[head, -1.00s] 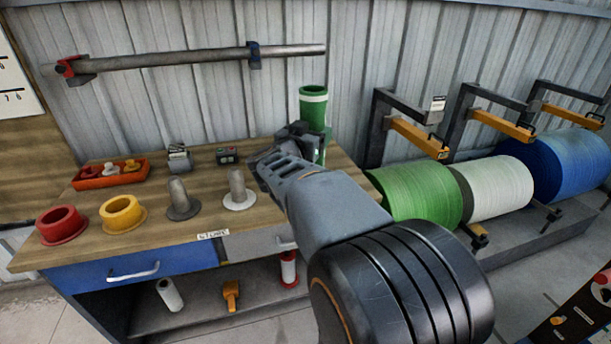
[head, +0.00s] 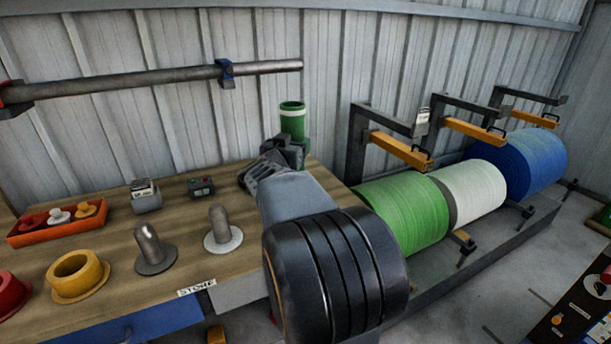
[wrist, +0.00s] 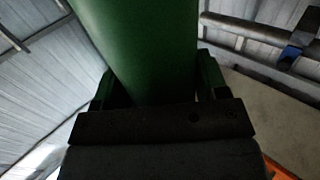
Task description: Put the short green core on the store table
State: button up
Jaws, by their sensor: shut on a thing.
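The short green core (head: 292,121) stands upright with a pale band near its top, at the back right corner of the store table (head: 190,262). My gripper (head: 290,150) is shut on it. In the wrist view the green core (wrist: 135,45) fills the space between the two fingers. Its lower end is hidden behind my gripper and arm in the head view, so I cannot tell whether it touches the table top.
The table holds a yellow flanged core (head: 77,276), a red one (head: 10,294), two grey pegs, an orange tray (head: 57,228) and small boxes. A pipe (head: 120,80) runs along the wall.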

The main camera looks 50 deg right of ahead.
jog(key=w+d+f+b, duration=0.1)
jog(key=d+f+b, duration=0.3)
jog(key=d+f, duration=0.3)
notch_tip(320, 180, down, 3)
jog(key=shift+w+r, duration=0.1)
jog(key=shift+w, duration=0.05)
dwell(0.3)
jog(key=shift+f, duration=0.25)
jog(key=o, duration=1.1)
